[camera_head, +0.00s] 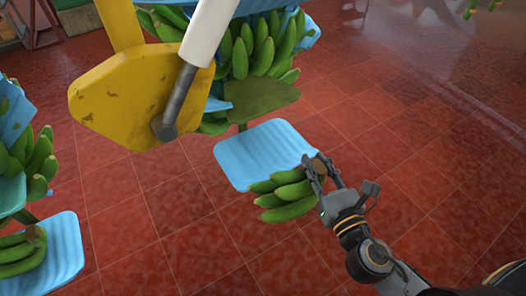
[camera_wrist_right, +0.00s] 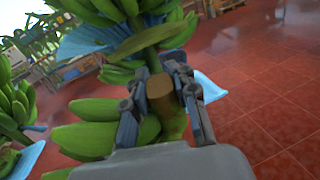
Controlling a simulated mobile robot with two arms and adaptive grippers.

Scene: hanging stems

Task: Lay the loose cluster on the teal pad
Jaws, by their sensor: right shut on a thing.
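My right gripper (camera_head: 318,178) is shut on a loose cluster of green bananas (camera_head: 284,194) by its brownish crown end. The fruit points left. The cluster also shows in the right wrist view (camera_wrist_right: 88,138), left of the gripper (camera_wrist_right: 162,108). In the head view the cluster overlaps the near edge of a light blue pad (camera_head: 258,150); I cannot tell whether it touches it. A more teal sheet (camera_head: 12,196) is at the left edge, partly cut off. Which one is the teal pad is unclear. My left gripper is not in view.
Hanging stems with green bananas (camera_head: 262,48) and blue sheets stand behind the pad and at the left. Another blue pad (camera_head: 66,250) holds bananas at lower left. A worn yellow metal part (camera_head: 135,100) with a rod blocks the upper left. The red tiled floor (camera_head: 410,140) is clear at right.

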